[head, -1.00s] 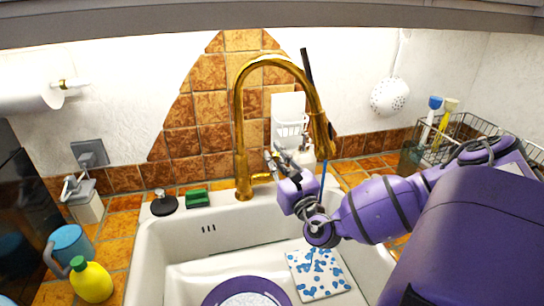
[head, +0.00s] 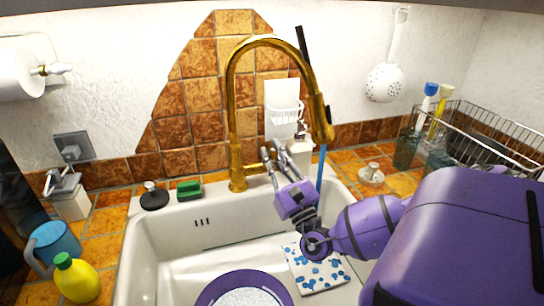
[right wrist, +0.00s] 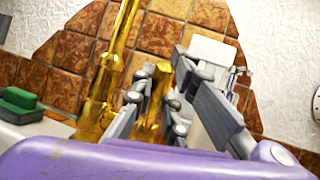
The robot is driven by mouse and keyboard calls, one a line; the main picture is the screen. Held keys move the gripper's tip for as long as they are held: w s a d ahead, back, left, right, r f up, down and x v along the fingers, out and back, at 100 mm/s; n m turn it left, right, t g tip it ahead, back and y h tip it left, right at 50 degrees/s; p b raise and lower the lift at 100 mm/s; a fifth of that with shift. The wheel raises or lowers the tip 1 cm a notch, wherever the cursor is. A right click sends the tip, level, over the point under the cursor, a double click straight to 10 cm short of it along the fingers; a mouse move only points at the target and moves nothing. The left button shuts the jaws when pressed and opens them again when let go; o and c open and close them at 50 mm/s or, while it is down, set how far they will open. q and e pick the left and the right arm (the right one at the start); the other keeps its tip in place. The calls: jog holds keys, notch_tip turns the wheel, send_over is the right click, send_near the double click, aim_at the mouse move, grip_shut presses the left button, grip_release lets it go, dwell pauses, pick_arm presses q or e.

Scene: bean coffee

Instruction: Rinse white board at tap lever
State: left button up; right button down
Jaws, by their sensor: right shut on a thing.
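The golden tap (head: 233,120) arches over the sink. Its short lever (right wrist: 153,100) sits between the fingers of my right gripper (right wrist: 158,82) in the right wrist view. In the head view my right gripper (head: 273,158) is beside the tap's base, shut on the lever. A white board with blue spots (head: 318,270) lies in the right part of the sink, below the spout (head: 321,122). A thin blue streak (head: 321,168), which looks like water, hangs under the spout; my arm hides its lower end. My left gripper is not in view.
A purple-rimmed bowl (head: 208,296) is in the front of the white sink (head: 150,245). A green sponge (head: 189,190) and black stopper (head: 154,197) lie on the back rim. A yellow bottle (head: 76,280) stands left, a wire rack (head: 480,130) right.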

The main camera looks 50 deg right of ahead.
jog(key=c, duration=1.7)
grip_release()
jog(key=shift+c, duration=0.2)
jog(key=shift+s+a+f, duration=0.1)
jog(key=shift+s+f, duration=0.1)
jog(key=shift+s, duration=0.05)
jog(key=s+a+f, duration=0.1)
jog(key=s+a, duration=0.3)
jog(key=s, duration=0.9)
jog(key=shift+s, duration=0.3)
